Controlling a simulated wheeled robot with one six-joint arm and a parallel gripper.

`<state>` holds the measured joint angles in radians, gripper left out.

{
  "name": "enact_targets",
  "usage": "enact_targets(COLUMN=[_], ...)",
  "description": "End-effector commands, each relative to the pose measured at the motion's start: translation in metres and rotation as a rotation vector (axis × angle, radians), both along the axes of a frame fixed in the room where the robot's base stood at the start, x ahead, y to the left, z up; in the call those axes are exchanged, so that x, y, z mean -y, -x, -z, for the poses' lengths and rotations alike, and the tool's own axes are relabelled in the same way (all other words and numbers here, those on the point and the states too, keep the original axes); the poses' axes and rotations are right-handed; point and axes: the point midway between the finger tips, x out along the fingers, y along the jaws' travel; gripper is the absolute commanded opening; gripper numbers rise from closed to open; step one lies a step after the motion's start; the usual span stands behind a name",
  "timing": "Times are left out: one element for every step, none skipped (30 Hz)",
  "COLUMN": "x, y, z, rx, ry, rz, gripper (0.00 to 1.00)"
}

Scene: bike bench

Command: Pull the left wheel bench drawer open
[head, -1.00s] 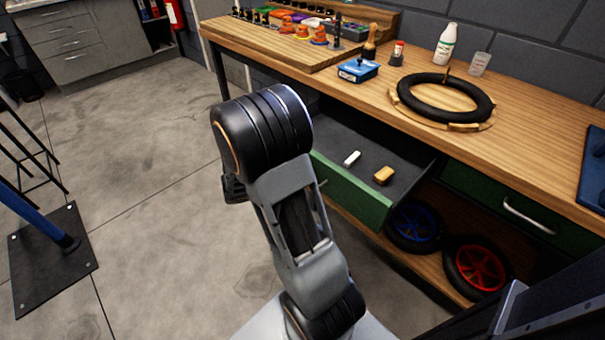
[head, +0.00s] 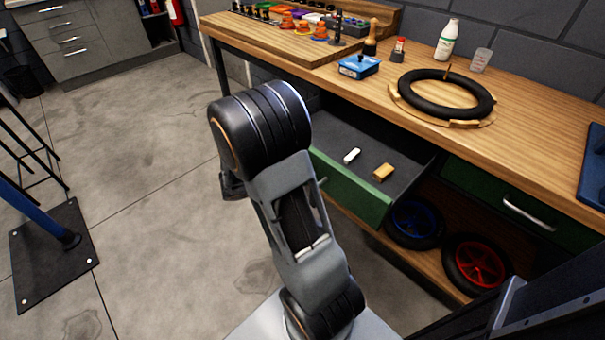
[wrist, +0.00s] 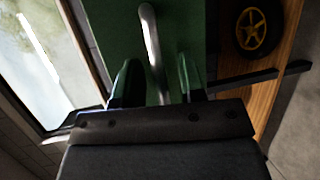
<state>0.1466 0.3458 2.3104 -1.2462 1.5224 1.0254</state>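The left wheel bench drawer (head: 345,190) has a green front and stands pulled out from under the bench top, showing its dark inside. A white piece and a tan block lie in it. In the wrist view its green front (wrist: 185,25) shows with a curved metal bar handle (wrist: 150,35). My gripper (wrist: 158,78) has its two fingers apart, one on each side of the handle, with a gap visible between finger and bar. In the head view my arm hides the gripper and most of the handle.
The wooden bench top (head: 540,130) holds a black tyre (head: 445,95), a blue box (head: 359,67) and a white bottle (head: 446,40). A closed green drawer (head: 480,190) is at right. Blue and red wheels (head: 480,262) sit on the lower shelf. The floor at left is mostly clear.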

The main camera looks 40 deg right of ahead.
Motion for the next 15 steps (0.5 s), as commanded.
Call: enact_targets(x=[-0.004, -0.006, -0.011, -0.015, -0.02, -0.027, -0.033, -0.039, -0.047, -0.052, -0.058, -0.065, -0.071, -0.076, -0.082], y=[-0.002, -0.004, -0.006, -0.008, -0.01, -0.013, -0.016, -0.018, -0.022, -0.024, -0.027, -0.03, -0.032, -0.034, -0.037], z=[-0.001, -0.002, -0.003, -0.004, -0.005, -0.007, -0.008, -0.009, -0.011, -0.012, -0.013, -0.015, -0.016, -0.017, -0.018], rx=[0.0, 0.001, 0.002, 0.001, 0.001, 0.001, 0.001, 0.002, 0.002, 0.001, 0.001, 0.001, 0.001, 0.001, 0.001], ry=[0.0, 0.0, 0.0, 0.0, 0.0, 0.0, 0.0, 0.0, 0.0, 0.0, 0.001, 0.0, 0.0, 0.0, 0.0], rz=[-0.002, -0.003, -0.005, -0.005, -0.005, -0.006, -0.007, -0.007, -0.008, -0.007, -0.007, -0.006, -0.006, -0.006, -0.005], gripper=[0.37, 0.37, 0.37, 0.37, 0.37, 0.37, 0.37, 0.37, 0.37, 0.37, 0.37, 0.37, 0.37, 0.37, 0.37])
